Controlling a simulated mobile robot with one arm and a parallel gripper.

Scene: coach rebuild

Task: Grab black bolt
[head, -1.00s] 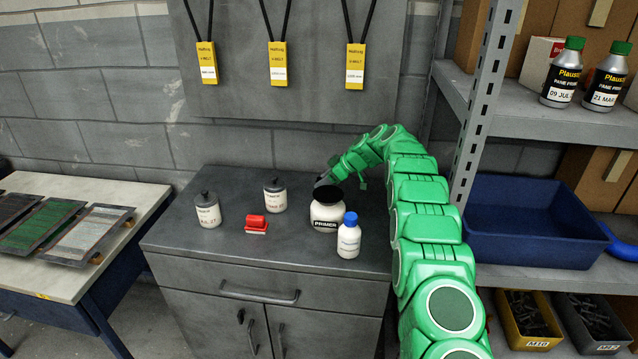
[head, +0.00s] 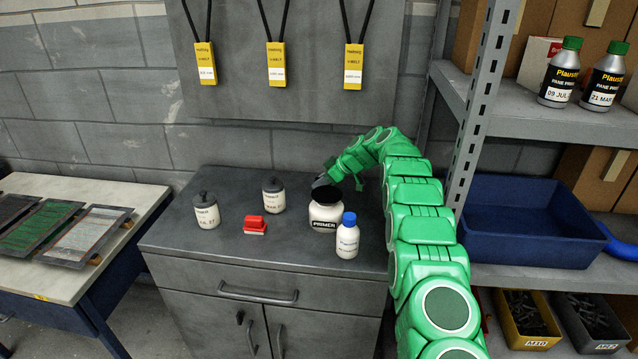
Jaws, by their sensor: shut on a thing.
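My gripper (head: 322,182) is at the back right of the grey cabinet top, just behind the black lid of the white PRIMER jar (head: 325,213). It is small, dark and partly hidden by the jar. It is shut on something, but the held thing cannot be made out. I cannot tell whether the gripper touches the lid. I cannot pick out a single black bolt. Bolt-like pieces lie in a yellow bin (head: 526,346) marked M10 and in a dark bin (head: 600,347), label hard to read, at the lower right.
A white bottle with a blue cap (head: 347,241) stands before the jar. A shelf post (head: 480,110) and blue tray (head: 530,250) are right of my arm.

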